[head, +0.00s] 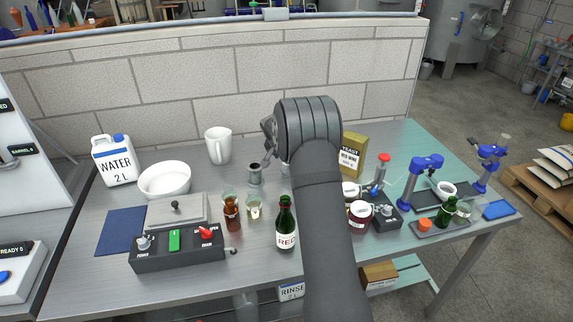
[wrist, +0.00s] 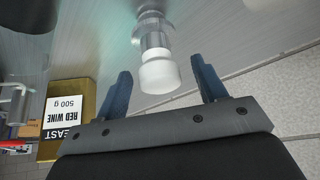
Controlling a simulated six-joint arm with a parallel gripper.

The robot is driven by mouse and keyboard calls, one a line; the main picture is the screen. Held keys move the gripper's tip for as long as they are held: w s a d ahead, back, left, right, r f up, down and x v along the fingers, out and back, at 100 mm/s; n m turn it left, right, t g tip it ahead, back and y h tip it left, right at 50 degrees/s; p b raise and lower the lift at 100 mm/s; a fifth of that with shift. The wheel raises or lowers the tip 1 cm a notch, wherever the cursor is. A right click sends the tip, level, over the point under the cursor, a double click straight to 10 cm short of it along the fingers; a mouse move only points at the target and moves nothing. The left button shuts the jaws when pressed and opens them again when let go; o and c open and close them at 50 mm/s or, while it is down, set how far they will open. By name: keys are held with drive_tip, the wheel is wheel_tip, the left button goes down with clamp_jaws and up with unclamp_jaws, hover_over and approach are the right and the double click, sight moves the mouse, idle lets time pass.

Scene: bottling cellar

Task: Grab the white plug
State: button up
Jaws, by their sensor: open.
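The white plug (wrist: 160,77) shows in the wrist view as a short, pale cylinder on the end of a clear, glassy piece (wrist: 153,34). My gripper (wrist: 160,67) is open, with one blue finger on each side of the plug. Gaps show between the plug and both fingers, so it is not held. In the head view my arm hides the fingers and most of this spot. Only a sliver of a pale, glassy thing (head: 285,170) shows at the arm's left edge, and I cannot tell whether it is the same piece.
A yeast box (head: 351,156) stands right of my arm, and a grey metal fitting (head: 255,174) and white jug (head: 218,147) stand left. A block wall (head: 200,85) rises behind the table.

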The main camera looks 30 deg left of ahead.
drive_tip(key=shift+w+f, duration=0.15)
drive_tip(key=shift+f, duration=0.1)
drive_tip(key=c, duration=1.2)
drive_tip(key=shift+o, duration=0.2)
